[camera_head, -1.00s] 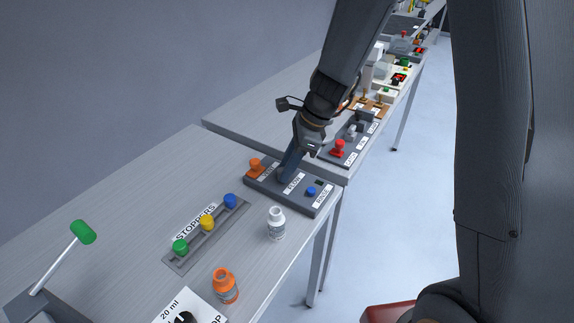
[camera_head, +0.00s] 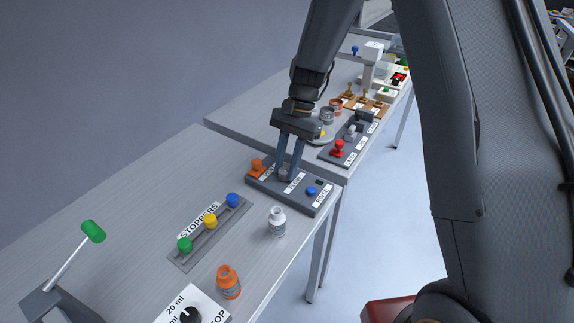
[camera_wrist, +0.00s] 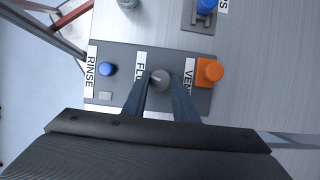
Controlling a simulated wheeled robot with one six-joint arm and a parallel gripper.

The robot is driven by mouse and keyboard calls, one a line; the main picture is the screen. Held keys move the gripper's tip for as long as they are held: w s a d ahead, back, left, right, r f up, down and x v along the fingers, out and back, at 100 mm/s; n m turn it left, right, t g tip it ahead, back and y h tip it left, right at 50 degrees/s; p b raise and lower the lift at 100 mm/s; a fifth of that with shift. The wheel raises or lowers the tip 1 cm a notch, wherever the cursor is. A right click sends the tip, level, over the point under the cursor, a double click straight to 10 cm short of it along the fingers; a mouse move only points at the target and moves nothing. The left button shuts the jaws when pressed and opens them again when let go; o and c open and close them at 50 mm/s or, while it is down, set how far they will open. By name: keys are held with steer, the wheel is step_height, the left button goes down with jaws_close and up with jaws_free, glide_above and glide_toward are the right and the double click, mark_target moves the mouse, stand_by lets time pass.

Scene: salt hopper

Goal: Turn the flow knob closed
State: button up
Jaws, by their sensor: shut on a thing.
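The flow knob is a round grey knob (camera_wrist: 161,78) in the middle of a dark grey panel (camera_wrist: 124,58), beside the partly covered FLOW label. In the head view the knob (camera_head: 285,174) sits low between my fingertips on the panel (camera_head: 262,184). My gripper (camera_wrist: 160,84) points down at the panel with its two blue-grey fingers on either side of the knob, shut on it. My gripper also shows in the head view (camera_head: 287,170). A light line marks the knob's top; its exact angle is hard to read.
On the same panel are an orange knob (camera_head: 257,166) by the VENT label and a blue RINSE button (camera_head: 311,191). A rack holds green, yellow and blue stoppers (camera_head: 210,221).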

steer(key=shift+w+a+n+g+h, duration=0.1)
steer(key=shift+n+g+h, duration=0.35)
steer(key=shift+n, duration=1.05)
steer(key=o, duration=1)
steer(key=shift+o, duration=0.2)
steer(key=shift+r, duration=0.1)
steer(key=b+v, duration=0.2)
steer(key=v, duration=0.5)
steer(key=shift+r, duration=0.35)
